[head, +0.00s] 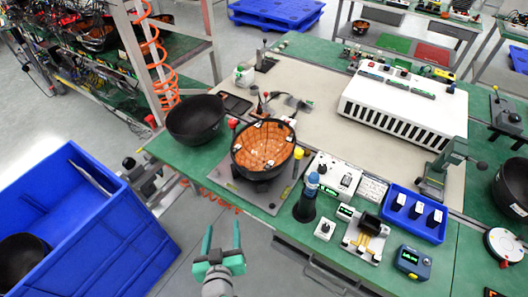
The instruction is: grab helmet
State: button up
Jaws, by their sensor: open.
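A black helmet shell (196,119) lies open side up on the left end of the green workbench. To its right, another helmet (263,148) with a brown, dotted inside sits open side up in a fixture on a grey plate. A dark helmet shell (20,258) lies in the blue crate at the lower left. One more black shell (512,187) is cut off at the right edge. My gripper (222,232) is open and empty, in front of the bench's near edge, below both bench helmets in the picture. It is apart from all of them.
The green bench (170,155) has its near edge close to my gripper. Right of the fixture stand a dark blue-topped cylinder (307,200), a blue tray (416,212) and small devices. A white vented box (403,105) stands behind. The blue crate (110,235) stands left; orange coiled hose hangs beyond the bench.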

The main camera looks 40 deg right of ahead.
jog(key=w+d+r+m+g+h, duration=0.2)
jog(key=w+d+r+m+h, duration=0.15)
jog(key=d+r, duration=0.35)
jog(key=m+g+h, duration=0.2)
jog(key=m+g, duration=0.2)
jog(key=m, duration=0.2)
send_near(271, 167)
jog(key=x, duration=0.8)
jog(key=shift+d, duration=0.35)
jog(key=shift+w+d+f+h, duration=0.2)
jog(key=shift+w+d+h, duration=0.1)
jog(key=shift+d, duration=0.2)
grip_shut()
